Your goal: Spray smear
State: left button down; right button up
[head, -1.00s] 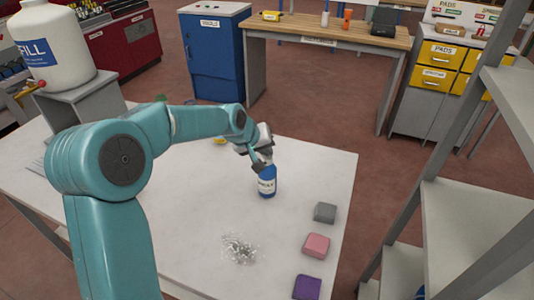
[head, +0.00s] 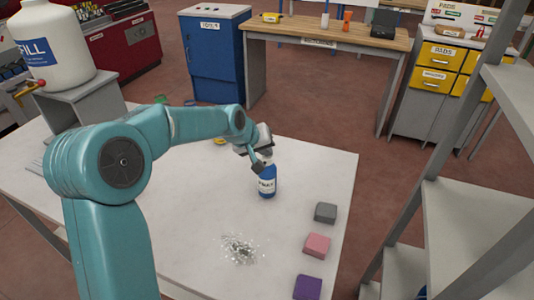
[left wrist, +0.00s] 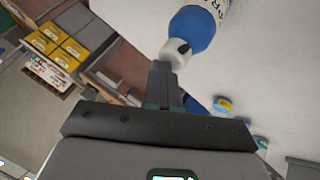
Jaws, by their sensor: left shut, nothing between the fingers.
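A blue spray bottle with a white label (head: 267,184) stands upright on the white table (head: 190,215). My left gripper (head: 257,165) is at the bottle's top, its fingers shut and empty. In the left wrist view the shut fingers (left wrist: 163,85) point at the bottle's white cap (left wrist: 176,54), close to or touching it; I cannot tell which. The smear (head: 238,248), a grey-white speckled patch, lies on the table in front of the bottle. My right gripper is not in view.
A grey block (head: 325,212), a pink block (head: 317,245) and a purple block (head: 308,287) line the table's right edge. A large white jug (head: 55,45) stands on a grey stand at the back left. Grey shelving (head: 470,225) rises at the right.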

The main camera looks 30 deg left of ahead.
aim_at(265, 158)
pick_arm(q)
jog(key=shift+s+d+f, duration=0.1)
jog(key=shift+s+f, duration=0.15)
jog(key=shift+f, duration=0.45)
jog(key=r+p, duration=0.2)
jog(key=r, duration=0.1)
jog(key=r+p, duration=0.2)
jog(key=r, duration=0.1)
jog(key=shift+w+r, duration=0.2)
jog(key=shift+r, duration=0.05)
jog(key=shift+w+f, duration=0.1)
